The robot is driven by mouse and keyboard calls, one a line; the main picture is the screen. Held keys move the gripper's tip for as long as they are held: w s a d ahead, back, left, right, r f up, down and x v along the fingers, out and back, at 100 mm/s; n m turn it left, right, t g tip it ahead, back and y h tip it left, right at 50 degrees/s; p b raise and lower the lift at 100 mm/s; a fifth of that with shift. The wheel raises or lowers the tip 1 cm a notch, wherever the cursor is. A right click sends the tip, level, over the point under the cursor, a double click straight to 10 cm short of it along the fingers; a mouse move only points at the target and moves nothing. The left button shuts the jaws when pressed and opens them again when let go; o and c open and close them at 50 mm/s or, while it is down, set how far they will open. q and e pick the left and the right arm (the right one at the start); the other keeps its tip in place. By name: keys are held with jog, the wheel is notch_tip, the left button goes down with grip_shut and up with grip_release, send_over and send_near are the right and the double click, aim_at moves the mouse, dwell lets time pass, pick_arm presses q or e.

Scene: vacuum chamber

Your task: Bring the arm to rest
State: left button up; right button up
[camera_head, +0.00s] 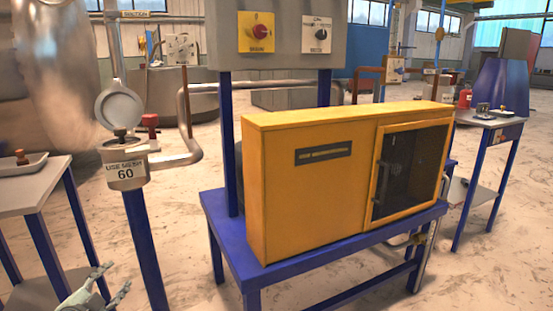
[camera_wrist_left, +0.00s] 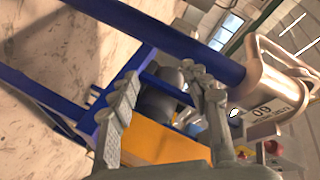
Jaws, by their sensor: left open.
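My left gripper (camera_head: 114,280) shows at the bottom left of the head view, low in front of the blue post of the "USE MESH 60" strainer. Its two grey fingers are spread, with nothing between them. In the left wrist view the same gripper (camera_wrist_left: 162,80) has its fingers apart. Behind them are the blue frame and part of the yellow cabinet (camera_wrist_left: 158,143), tilted in that picture. The gripper touches nothing that I can see. The rest of the left arm is mostly out of the head view. My right gripper is in neither view.
The yellow cabinet (camera_head: 310,207) with a dark window stands on a blue bench (camera_head: 228,250). The strainer (camera_head: 126,173) on its post is close to my left gripper. A grey side table (camera_head: 30,192) stands at the left. Bare floor (camera_head: 185,270) lies between post and bench.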

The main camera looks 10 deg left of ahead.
pick_arm(q)
jog(key=s+d+f+n+g+y, duration=0.1)
jog(key=s+d+f+n+g, duration=0.25)
jog(key=s+f, duration=0.35)
jog(key=s+d+f+n+g, duration=0.25)
jog(key=s+d+f, duration=0.2)
jog(key=f, duration=0.35)
jog(key=s+d+f+g, duration=0.3)
jog(key=s+d+f, duration=0.1)
jog(key=s, duration=0.4)
jog(key=s+d+f+n+g+h, duration=0.1)
jog(key=s+d+f+g, duration=0.2)
jog(key=s+d, duration=0.4)
jog(key=shift+s+d+f+n+h, duration=0.2)
jog(key=shift+s+f+n+h, duration=0.1)
jog(key=shift+s+f, duration=0.45)
jog(key=shift+c, duration=0.4)
